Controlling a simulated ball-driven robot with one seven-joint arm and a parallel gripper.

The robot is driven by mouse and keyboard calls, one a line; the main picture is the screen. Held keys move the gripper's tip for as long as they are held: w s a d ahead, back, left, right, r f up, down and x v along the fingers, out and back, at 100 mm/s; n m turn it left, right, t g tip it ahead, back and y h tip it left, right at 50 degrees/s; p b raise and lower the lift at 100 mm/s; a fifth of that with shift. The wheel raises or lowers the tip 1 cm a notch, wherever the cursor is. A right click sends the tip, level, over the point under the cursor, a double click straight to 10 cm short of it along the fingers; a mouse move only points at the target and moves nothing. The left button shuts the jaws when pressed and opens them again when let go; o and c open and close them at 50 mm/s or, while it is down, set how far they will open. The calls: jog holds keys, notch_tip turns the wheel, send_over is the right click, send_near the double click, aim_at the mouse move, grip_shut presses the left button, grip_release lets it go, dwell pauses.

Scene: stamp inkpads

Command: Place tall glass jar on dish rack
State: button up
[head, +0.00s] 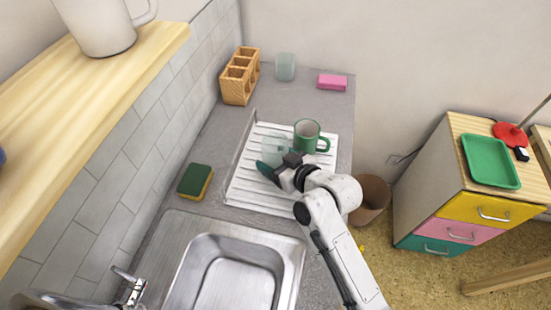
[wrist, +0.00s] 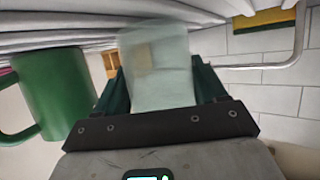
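The tall glass jar (head: 273,148) is pale and see-through, over the white ridged dish rack (head: 249,194) at the rack's middle. In the wrist view, the jar (wrist: 158,60) stands between my gripper's two dark green fingers, which appear to touch both its sides. My gripper (head: 272,164) is low over the rack. The rack's ribs (wrist: 60,32) run along the top of the wrist view, and the jar's end meets or nearly meets them. Whether the rack bears the jar's weight, I cannot tell.
A green mug (head: 307,137) stands on the rack close to the jar's right. A second glass (head: 285,66), a wooden holder (head: 239,77) and a pink sponge (head: 332,82) are at the back. A green-yellow sponge (head: 195,181) and the sink (head: 232,273) lie left and front.

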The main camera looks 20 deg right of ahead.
jog(key=o, duration=0.4)
jog(key=shift+o, duration=0.2)
jog(key=shift+r, duration=0.15)
jog(key=b+v, duration=0.1)
jog(key=v, duration=1.1)
